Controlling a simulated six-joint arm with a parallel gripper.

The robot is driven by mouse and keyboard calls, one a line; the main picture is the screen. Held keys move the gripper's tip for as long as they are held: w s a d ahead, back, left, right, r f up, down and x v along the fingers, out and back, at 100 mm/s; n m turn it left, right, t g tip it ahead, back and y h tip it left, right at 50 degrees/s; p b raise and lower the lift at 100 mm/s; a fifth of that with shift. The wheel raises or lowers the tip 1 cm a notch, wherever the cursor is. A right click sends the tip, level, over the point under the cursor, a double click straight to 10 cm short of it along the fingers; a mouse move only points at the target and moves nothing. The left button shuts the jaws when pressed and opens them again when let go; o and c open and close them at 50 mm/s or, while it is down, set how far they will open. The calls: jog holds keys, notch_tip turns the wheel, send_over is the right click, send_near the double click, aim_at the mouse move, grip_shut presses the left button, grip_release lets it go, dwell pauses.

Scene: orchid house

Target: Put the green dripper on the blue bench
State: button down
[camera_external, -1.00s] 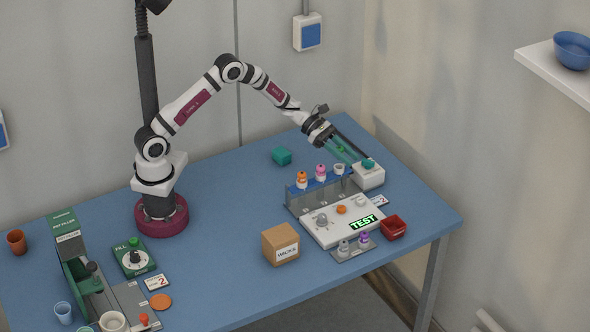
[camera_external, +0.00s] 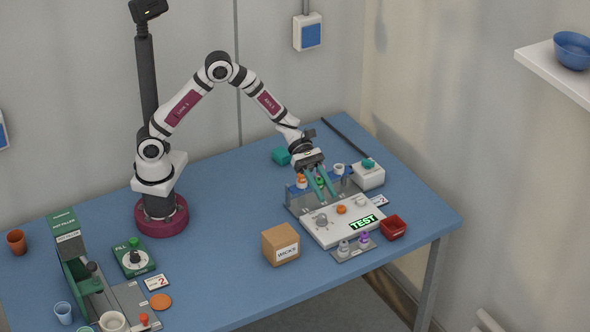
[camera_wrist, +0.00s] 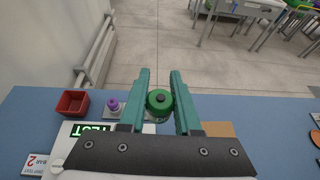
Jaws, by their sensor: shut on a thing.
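My gripper (camera_external: 325,196) is shut on the green dripper (camera_external: 320,183), with its teal fingers pointing down over the back part of the white test station. In the wrist view the green dripper (camera_wrist: 159,104) sits between the two fingers (camera_wrist: 160,80), with its round green top and dark centre showing. The dripper is held above the station; how far above is hard to tell. The blue bench (camera_external: 215,225) is the large blue tabletop under everything, with bare surface left of the station.
The rack (camera_external: 298,200) with an orange-topped and a pink-topped dripper stands close to my fingers. Also near are the white test station (camera_external: 335,232), a white box (camera_external: 369,177), a red bin (camera_external: 393,228) and a cardboard box (camera_external: 281,245). The bench middle is clear.

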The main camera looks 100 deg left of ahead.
jog(key=s+d+f+m+g+h, duration=0.1)
jog(key=s+d+f+m+g, duration=0.2)
jog(key=s+d+m+g, duration=0.6)
jog(key=s+d+f+m+g+h, duration=0.1)
jog(key=s+d+f+m+g, duration=0.2)
jog(key=s+d+m+g, duration=0.55)
jog(key=s+f+m+y, duration=0.2)
jog(key=s+m+y, duration=0.3)
jog(key=m+y, duration=0.55)
jog(key=s+f+m+y, duration=0.3)
jog(key=s+m+y, duration=0.3)
jog(key=m+y, duration=0.45)
jog(key=w+d+r+m+t+y, duration=0.1)
jog(key=w+m+t+y, duration=0.1)
jog(key=m+t+y, duration=0.3)
jog(key=m+t+h, duration=0.2)
jog(key=m+t, duration=0.4)
jog(key=t, duration=0.2)
send_over(260, 278)
jog(key=f, duration=0.3)
jog(key=shift+s+d+f, duration=0.1)
jog(key=shift+s+f, duration=0.15)
jog(key=shift+f, duration=0.05)
jog(key=shift+n, duration=0.25)
jog(key=shift+w+f, duration=0.15)
jog(key=shift+f, duration=0.95)
jog(key=shift+w+f, duration=0.1)
jog(key=shift+f, duration=1)
